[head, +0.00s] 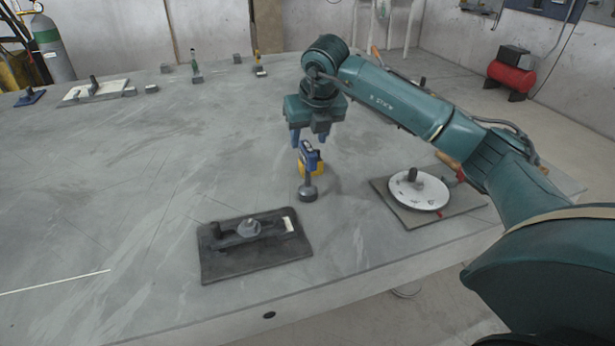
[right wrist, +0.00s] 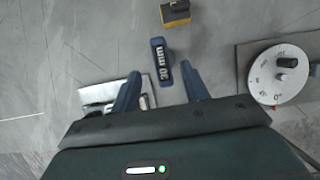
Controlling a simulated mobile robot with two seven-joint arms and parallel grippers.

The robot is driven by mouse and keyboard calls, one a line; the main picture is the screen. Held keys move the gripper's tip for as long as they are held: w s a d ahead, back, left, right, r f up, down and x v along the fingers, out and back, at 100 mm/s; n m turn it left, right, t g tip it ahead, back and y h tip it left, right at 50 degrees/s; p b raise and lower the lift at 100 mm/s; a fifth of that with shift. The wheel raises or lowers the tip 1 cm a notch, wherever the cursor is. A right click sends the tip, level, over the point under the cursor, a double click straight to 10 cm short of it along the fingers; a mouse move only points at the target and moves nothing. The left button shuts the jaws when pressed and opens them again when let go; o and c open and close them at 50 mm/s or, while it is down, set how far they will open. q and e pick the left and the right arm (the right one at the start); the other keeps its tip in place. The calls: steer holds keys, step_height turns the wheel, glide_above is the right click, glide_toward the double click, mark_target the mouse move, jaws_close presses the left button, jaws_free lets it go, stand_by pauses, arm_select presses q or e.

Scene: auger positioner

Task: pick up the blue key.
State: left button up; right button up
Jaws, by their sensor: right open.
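The blue key (head: 309,156) stands near the middle of the table in the head view, with a dark round foot (head: 308,194) below its blue top. In the right wrist view the blue key (right wrist: 162,62) shows a white "30 mm" label. My right gripper (head: 309,140) is open and points down above the key. In the right wrist view its two fingers (right wrist: 161,82) lie left and right of the key's near end, with gaps. I cannot tell the height left between fingertips and key. My left gripper is not in view.
A yellow block (right wrist: 175,13) is just behind the key. A white dial (head: 419,190) on a grey plate is at right. The table's left middle is clear.

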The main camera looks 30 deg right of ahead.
mark_target(308, 147)
steer(key=shift+x, duration=3.55)
steer(key=shift+d, duration=0.15)
steer(key=shift+c, duration=0.4)
steer(key=shift+r, duration=0.1)
jaws_close()
